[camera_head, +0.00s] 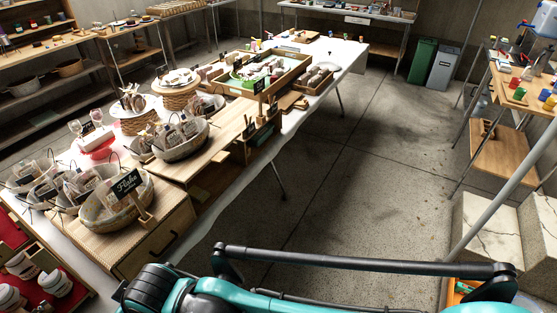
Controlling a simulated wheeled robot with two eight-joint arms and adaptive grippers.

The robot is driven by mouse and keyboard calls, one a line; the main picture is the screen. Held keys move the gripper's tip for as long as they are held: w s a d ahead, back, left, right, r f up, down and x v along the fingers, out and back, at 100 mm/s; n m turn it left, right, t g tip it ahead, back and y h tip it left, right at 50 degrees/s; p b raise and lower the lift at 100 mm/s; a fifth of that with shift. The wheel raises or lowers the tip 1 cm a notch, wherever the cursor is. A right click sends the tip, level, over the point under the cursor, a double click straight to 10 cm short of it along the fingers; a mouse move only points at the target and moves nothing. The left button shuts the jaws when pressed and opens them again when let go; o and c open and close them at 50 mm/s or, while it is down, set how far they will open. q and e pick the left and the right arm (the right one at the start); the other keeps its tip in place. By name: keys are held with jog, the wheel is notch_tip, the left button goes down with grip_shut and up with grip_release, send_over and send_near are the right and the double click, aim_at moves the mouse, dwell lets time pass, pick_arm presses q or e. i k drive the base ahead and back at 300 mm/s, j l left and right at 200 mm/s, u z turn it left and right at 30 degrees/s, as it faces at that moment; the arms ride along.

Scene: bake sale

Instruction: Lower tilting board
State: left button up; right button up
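I cannot tell which thing is the tilting board. Wooden boards under the baskets show on the long white table (225,200): a ribbed front board (160,215) at its near end and a plain board (212,150) farther back. A small black sign (126,184) stands at the front basket (98,212). Neither of my grippers shows. Part of a teal and black arm of mine crosses the bottom edge, and I cannot tell which arm it is.
A wooden crate (289,80) and several baskets crowd the white table. Shelving stands at the left, a cluttered side table (510,95) at the right. Green (422,60) and grey bins (443,68) stand at the back. The middle floor (370,170) is clear.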

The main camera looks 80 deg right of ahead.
aim_at(183, 172)
jog(key=j+z, duration=0.1)
jog(key=z, duration=1.85)
